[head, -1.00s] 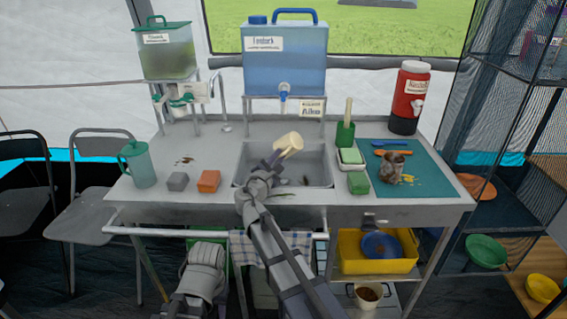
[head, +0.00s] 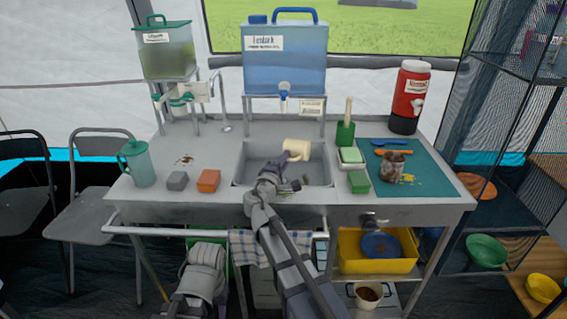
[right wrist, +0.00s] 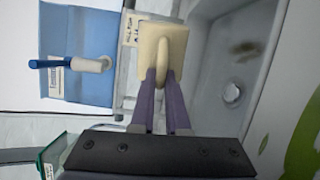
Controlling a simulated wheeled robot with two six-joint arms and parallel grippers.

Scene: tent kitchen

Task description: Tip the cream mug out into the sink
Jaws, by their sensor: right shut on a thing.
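The cream mug (head: 297,147) is above the sink basin, toward its back. My right gripper (head: 287,157) is shut on the mug's handle; in the right wrist view the fingers (right wrist: 167,78) close on the handle in front of the mug's body (right wrist: 150,38). The mug looks tilted in the head view; its opening and inside are hidden. The sink (head: 240,178) is a grey basin in the counter. In the right wrist view its floor shows a drain (right wrist: 232,92) and a brownish patch (right wrist: 245,48). My left gripper is out of view.
A blue water tank (head: 285,62) with a tap stands behind the sink. Right of the basin are a green holder with a brush (head: 346,130), a green sponge (head: 358,183) and a teal mat (head: 425,170).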

